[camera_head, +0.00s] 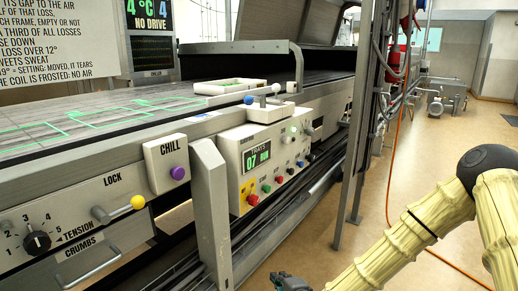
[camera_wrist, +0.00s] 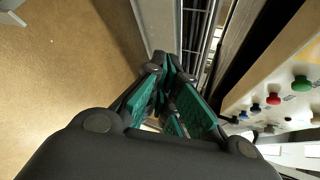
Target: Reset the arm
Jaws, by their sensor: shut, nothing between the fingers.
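My arm, ribbed and yellowish, enters at the lower right of the head view. My gripper (camera_head: 290,282) shows only partly at the bottom edge, low over the floor beside the machine. In the wrist view, my gripper (camera_wrist: 168,64) has dark links and green finger pads that meet at the tips, with nothing between them. It is apart from the machine's control box (camera_head: 268,158), which carries several coloured buttons and a display reading 07. The same box (camera_wrist: 290,62) shows at the right of the wrist view.
A grey post (camera_head: 211,200) and low rails (camera_head: 305,187) stand along the machine's front. A yellow-knobbed lever (camera_head: 138,202) and a blue-ended lever (camera_head: 249,100) stick out. An upright frame (camera_head: 362,130) rises at mid-right. An orange cable (camera_head: 396,134) crosses otherwise open floor (camera_head: 445,139).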

